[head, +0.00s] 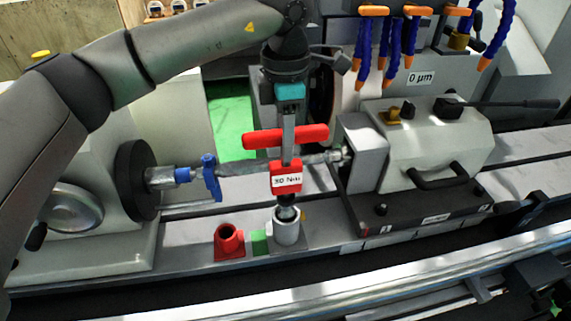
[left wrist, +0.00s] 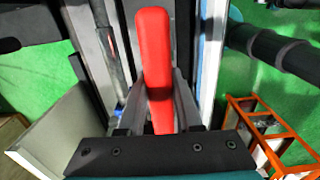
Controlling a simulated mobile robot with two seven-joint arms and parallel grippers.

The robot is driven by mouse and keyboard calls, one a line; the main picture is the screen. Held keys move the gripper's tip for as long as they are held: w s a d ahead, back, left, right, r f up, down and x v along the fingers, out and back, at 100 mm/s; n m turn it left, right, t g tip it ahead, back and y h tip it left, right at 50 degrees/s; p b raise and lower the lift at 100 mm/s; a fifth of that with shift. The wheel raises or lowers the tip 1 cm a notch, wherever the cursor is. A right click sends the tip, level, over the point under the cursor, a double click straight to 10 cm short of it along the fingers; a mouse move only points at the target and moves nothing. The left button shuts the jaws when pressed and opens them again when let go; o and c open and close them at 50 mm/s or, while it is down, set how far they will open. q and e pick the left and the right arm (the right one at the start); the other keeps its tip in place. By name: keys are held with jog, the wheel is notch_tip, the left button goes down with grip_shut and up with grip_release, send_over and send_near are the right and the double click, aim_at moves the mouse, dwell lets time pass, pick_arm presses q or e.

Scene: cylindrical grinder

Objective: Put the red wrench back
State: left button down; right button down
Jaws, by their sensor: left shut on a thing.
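The red wrench is a T-shaped tool with a red crossbar and a red block (head: 286,180) labelled "30 Nm". It hangs upright from my left gripper (head: 288,138), which is shut on its crossbar. In the left wrist view the red bar (left wrist: 155,50) lies between the two fingers (left wrist: 160,98). The wrench's dark lower end is at the mouth of a grey metal cup (head: 286,232); I cannot tell how far inside it is. A red holder (head: 229,242) with a round opening stands to the left of the cup and looks empty. My right gripper is not seen.
A small green block (head: 260,243) sits between the two holders. Behind the wrench, a shaft with a blue clamp (head: 211,178) spans from the chuck (head: 137,180) to the tailstock (head: 430,150). Blue coolant hoses (head: 392,52) hang at the upper right.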

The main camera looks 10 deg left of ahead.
aim_at(285, 167)
pick_arm(q)
jog(key=shift+f, duration=1.5)
notch_tip(285, 167, down, 3)
jog(key=shift+f+p, duration=0.15)
jog(key=shift+p, duration=0.25)
jog(key=shift+f, duration=0.1)
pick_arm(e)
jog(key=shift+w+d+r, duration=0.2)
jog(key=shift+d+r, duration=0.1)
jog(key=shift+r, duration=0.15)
pick_arm(q)
jog(key=shift+f, duration=0.1)
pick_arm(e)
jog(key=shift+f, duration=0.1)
pick_arm(q)
jog(key=c, duration=1)
grip_release()
jog(key=shift+f, duration=0.15)
jog(key=o, duration=0.4)
jog(key=shift+r, duration=0.2)
notch_tip(285, 167, up, 12)
jog(key=shift+b, duration=1)
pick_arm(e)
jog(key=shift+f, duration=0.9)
